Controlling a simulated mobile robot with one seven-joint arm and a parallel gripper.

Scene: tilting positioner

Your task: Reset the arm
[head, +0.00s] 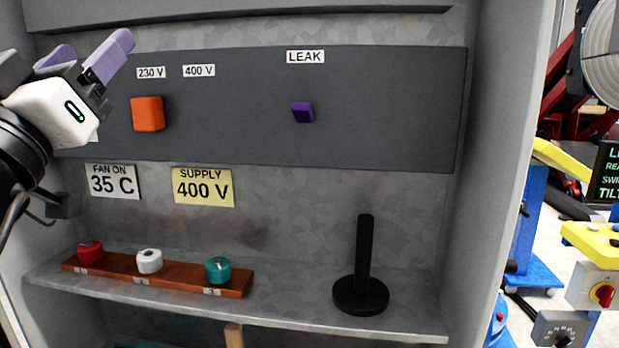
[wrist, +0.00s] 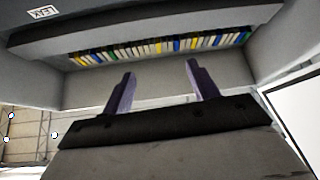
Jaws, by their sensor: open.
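My gripper (head: 92,60) is at the upper left of the head view, in front of the grey cabinet's panel, with purple fingers spread apart. In the wrist view my gripper (wrist: 160,80) shows both fingers apart with nothing between them. The fingers point toward a pale inner wall of the cabinet, below a row of coloured strips (wrist: 160,47). The grey panel (head: 230,120) carries an orange block (head: 148,114) under the 230 V label and a small purple block (head: 303,112) under the LEAK label.
A shelf below holds a brown rack (head: 190,288) with red (head: 90,251), white (head: 149,261) and teal (head: 218,270) spools. A black post on a round base (head: 361,290) stands right of it. Outside the cabinet at right are blue and yellow equipment and a red knob (head: 602,295).

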